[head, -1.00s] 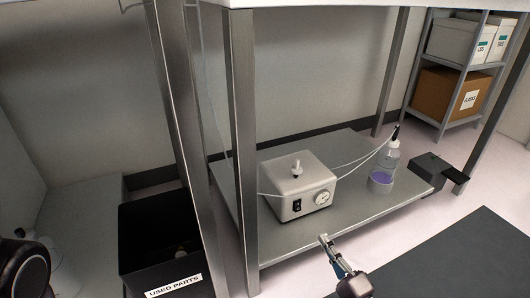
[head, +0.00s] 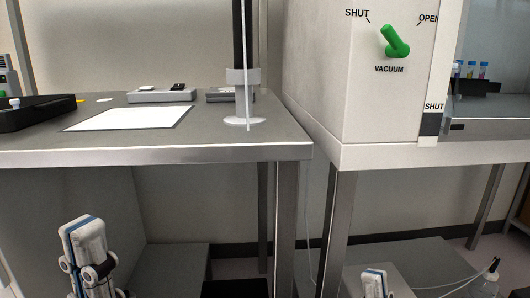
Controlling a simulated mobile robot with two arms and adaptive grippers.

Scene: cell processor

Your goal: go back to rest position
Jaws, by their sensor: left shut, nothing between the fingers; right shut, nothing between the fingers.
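My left gripper (head: 82,230) points upward at the lower left of the head view, in front of the workbench's underside. Its fingers are shut with nothing between them. My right gripper (head: 374,276) shows only its tip at the bottom edge, right of centre, in front of the lower shelf. It is also shut and empty. The rest of both arms is mostly out of frame.
A workbench (head: 200,157) with a white sheet (head: 130,117) and a black tray (head: 35,113) spans the left. A white cabinet (head: 355,110) with a green vacuum handle (head: 395,42) stands right.

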